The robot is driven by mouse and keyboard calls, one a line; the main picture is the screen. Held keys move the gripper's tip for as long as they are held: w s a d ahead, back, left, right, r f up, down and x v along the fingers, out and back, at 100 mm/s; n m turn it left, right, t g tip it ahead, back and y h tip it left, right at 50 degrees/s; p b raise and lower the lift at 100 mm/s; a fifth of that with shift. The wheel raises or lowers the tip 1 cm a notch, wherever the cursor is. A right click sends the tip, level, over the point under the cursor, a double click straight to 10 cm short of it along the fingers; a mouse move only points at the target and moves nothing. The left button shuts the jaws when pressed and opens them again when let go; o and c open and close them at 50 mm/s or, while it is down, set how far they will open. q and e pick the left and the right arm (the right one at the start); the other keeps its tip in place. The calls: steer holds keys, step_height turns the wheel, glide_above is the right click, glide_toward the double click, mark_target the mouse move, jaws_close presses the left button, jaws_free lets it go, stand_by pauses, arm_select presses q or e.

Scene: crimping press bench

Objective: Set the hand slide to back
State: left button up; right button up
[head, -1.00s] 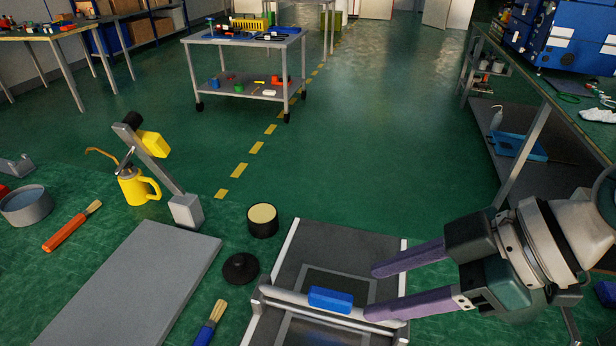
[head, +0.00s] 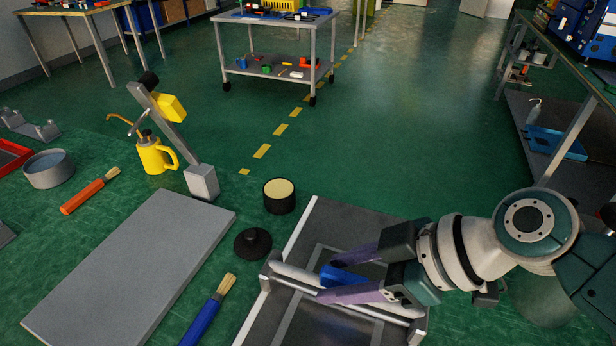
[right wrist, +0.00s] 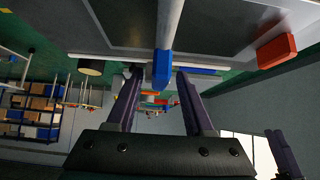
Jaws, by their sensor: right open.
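The hand slide is a light grey bar (head: 295,275) lying across two pale rails on a dark grey bed (head: 345,222). It carries a blue handle (head: 338,275), and in the head view it crosses the bed at the near part. My right gripper (head: 328,279) is open, with one purple finger on either side of the blue handle. In the right wrist view the blue handle (right wrist: 162,70) sits between the two fingertips, with a gap visible on each side. The handle is partly hidden by the fingers in the head view. My left gripper is not in view.
A red block (right wrist: 277,51) shows in the right wrist view.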

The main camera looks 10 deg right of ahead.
steer(key=shift+c, duration=0.3)
jaws_close()
stand_by(1.1)
